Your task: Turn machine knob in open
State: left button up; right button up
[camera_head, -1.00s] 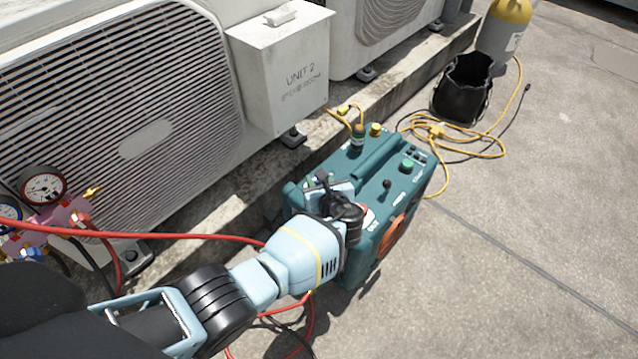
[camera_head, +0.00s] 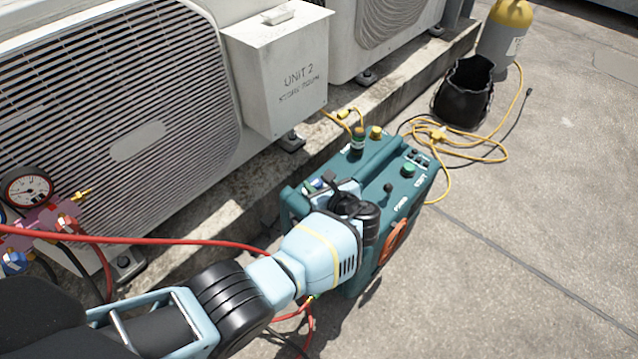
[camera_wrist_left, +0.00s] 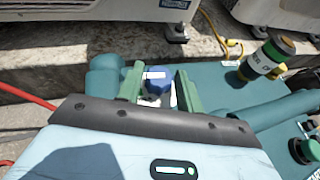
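The teal machine (camera_head: 418,183) stands on the concrete in the head view, with several knobs and fittings on its top. My left gripper (camera_head: 322,186) points down over the near left end of that top. In the left wrist view my left gripper (camera_wrist_left: 158,88) has its two green fingers apart, one on each side of a blue knob (camera_wrist_left: 157,84). The knob almost fills the gap; I cannot tell whether the fingers touch it. White marks show beside the knob, and its lower part is hidden by the gripper body. My right gripper is not in view.
A labelled dark cylinder fitting (camera_wrist_left: 265,61) stands to the right of the knob. A red hose (camera_head: 170,238) runs behind my left arm. The white unit box (camera_head: 278,75) and condenser stand behind the machine. Yellow cable (camera_head: 490,157) lies right. Open concrete lies at the right front.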

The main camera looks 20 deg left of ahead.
pick_arm(q)
jog(key=shift+o, duration=1.4)
jog(key=shift+s+d+r+p, duration=0.2)
jog(key=shift+s+d+p, duration=0.05)
jog(key=shift+d+p, duration=0.1)
jog(key=p+v, duration=0.2)
jog(key=v, duration=0.4)
jog(key=shift+p, duration=0.35)
jog(key=shift+s+d+r, duration=0.1)
jog(key=shift+s+d, duration=0.15)
jog(key=shift+d, duration=0.05)
